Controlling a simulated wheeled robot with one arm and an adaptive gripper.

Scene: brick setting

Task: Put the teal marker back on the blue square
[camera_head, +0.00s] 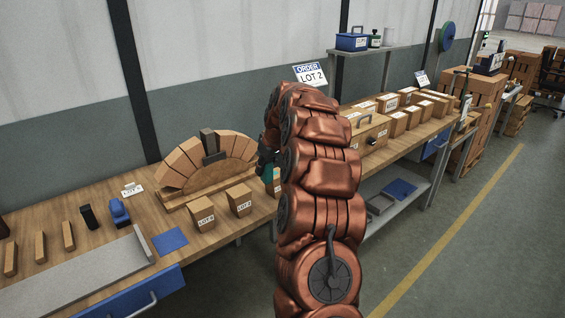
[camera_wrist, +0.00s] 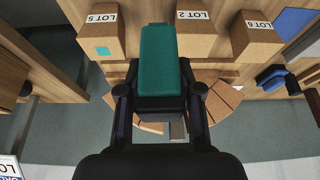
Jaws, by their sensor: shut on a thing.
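The teal marker (camera_wrist: 160,60) is a teal block with a dark base. My gripper (camera_wrist: 158,95) is shut on it, with one finger on each side in the wrist view. In the head view my gripper (camera_head: 264,160) is mostly hidden behind my arm, and only a bit of teal (camera_head: 267,173) shows there, beside the small cartons. The blue square (camera_head: 170,241) lies flat and bare on the bench, left of the cartons and well apart from the gripper. Part of it also shows at the top right of the wrist view (camera_wrist: 292,22).
Small lot cartons (camera_head: 201,215) (camera_head: 239,200) stand between gripper and blue square. A third, LOT 5 (camera_wrist: 100,35), has a teal patch. A brick arch (camera_head: 208,163) stands behind. A blue tool (camera_head: 119,212) and grey tray (camera_head: 80,272) are left of the square.

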